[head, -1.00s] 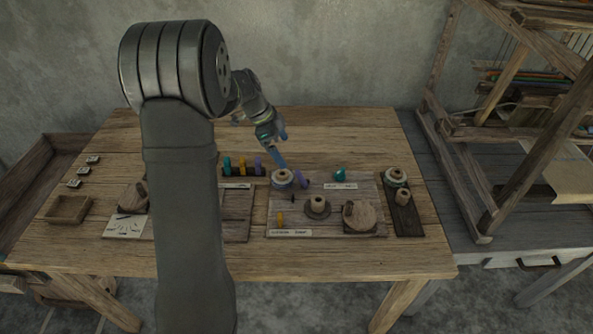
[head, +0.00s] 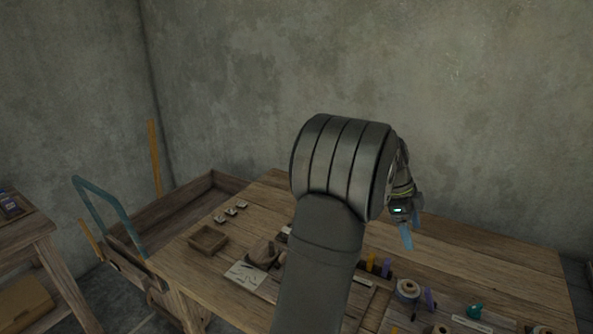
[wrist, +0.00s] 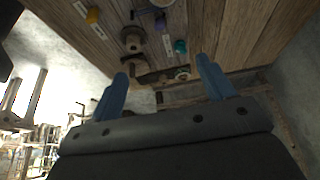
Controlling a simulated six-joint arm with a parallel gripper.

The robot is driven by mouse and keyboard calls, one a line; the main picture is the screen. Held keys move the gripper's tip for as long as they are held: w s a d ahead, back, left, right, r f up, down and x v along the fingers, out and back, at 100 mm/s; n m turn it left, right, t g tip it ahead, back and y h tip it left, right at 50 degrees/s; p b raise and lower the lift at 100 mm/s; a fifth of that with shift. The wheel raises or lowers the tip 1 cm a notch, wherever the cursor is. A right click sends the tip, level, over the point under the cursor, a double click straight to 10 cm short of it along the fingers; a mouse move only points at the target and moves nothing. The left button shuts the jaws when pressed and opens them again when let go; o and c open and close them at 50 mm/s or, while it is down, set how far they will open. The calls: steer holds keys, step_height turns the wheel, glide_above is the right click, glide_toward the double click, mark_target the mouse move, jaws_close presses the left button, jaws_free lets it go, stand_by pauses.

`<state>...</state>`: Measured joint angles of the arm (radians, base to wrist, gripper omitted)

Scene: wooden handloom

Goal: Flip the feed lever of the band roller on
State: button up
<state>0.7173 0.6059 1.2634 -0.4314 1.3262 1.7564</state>
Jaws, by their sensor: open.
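The band roller is not clearly identifiable. In the head view, a work board (head: 400,322) on the table carries a pale spool (head: 408,288), a purple peg (head: 430,299) and a teal knob (head: 474,311); its lower part is cut off by the frame. I cannot make out a feed lever for certain. My gripper (head: 406,240) hangs over the table behind the pale spool, with its blue fingers pointing down. In the wrist view my gripper (wrist: 162,70) is open with nothing between the fingers. Beyond them show a brown spool (wrist: 132,41), a yellow peg (wrist: 93,15) and the teal knob (wrist: 180,46).
A white card (head: 246,275) and a rounded wooden piece (head: 263,253) lie left of my arm. A small open tray (head: 208,238) and several small tiles (head: 231,211) are at the table's left. Coloured pegs (head: 371,263) stand nearby. The table's back right is clear.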

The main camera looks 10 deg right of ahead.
steer(key=shift+f, duration=0.15)
steer(key=c, duration=1.1)
steer(key=shift+f+n, duration=0.2)
steer(key=shift+n, duration=0.3)
steer(key=c, duration=0.3)
steer(key=shift+f+n+g, duration=0.3)
steer(key=shift+f+n, duration=0.1)
steer(key=shift+n, duration=0.2)
jaws_close()
steer(key=w+a+f+n+g+h, duration=0.1)
steer(key=f+n+g+h, duration=0.2)
steer(key=n, duration=1.4)
steer(key=w+a+f+n+g+h, duration=0.2)
steer(key=f+n+h, duration=0.1)
steer(key=f+n, duration=0.8)
steer(key=n, duration=0.5)
steer(key=shift+a+f+n+g, duration=0.3)
steer(key=shift+n+g, duration=0.1)
